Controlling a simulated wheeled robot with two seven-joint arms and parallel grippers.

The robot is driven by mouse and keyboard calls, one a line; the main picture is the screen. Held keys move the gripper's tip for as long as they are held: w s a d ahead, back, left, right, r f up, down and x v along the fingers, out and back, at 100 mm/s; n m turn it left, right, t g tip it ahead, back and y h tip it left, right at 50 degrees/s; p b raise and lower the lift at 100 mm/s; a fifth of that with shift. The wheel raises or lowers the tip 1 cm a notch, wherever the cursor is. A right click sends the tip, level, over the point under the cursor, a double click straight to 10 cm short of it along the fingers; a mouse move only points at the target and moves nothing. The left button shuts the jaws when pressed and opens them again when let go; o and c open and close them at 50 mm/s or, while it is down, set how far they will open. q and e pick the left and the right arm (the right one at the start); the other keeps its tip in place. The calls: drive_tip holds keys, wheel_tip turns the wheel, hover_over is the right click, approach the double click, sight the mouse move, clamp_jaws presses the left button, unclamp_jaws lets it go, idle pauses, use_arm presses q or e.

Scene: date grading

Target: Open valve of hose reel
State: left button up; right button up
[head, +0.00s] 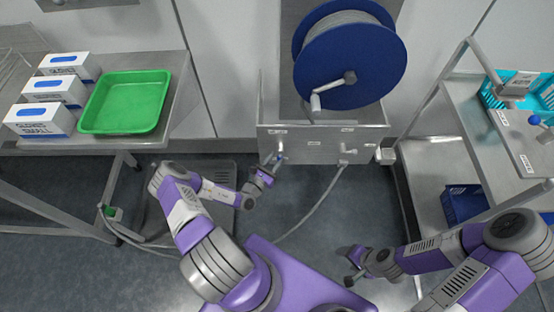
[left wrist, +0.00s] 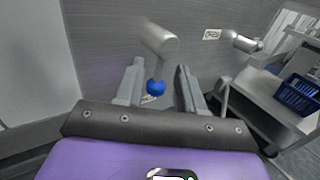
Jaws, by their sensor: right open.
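The hose reel (head: 350,52) is a blue drum with a silver crank, above a steel panel (head: 300,148). A valve with a blue part (head: 280,157) sticks out low on the panel's left side. In the left wrist view, its silver body (left wrist: 160,40) ends in a blue tip (left wrist: 156,88). My left gripper (head: 271,165) is at this valve. Its fingers (left wrist: 158,84) are apart, with the blue tip showing between them; contact cannot be told. A second silver fitting (head: 346,150) is on the panel's right. My right gripper (head: 350,266) is open and empty, low over the floor.
A hose (head: 322,205) hangs from the panel's right side to the floor. A left table holds a green tray (head: 126,102) and glove boxes (head: 40,119). A right steel cart (head: 451,117) carries blue baskets (head: 462,203). Floor between my grippers is mostly clear.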

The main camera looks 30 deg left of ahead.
use_arm(q)
drive_tip(key=shift+w, duration=0.75)
drive_tip(key=shift+d, duration=0.1)
clamp_jaws()
drive_tip(key=shift+r, duration=0.1)
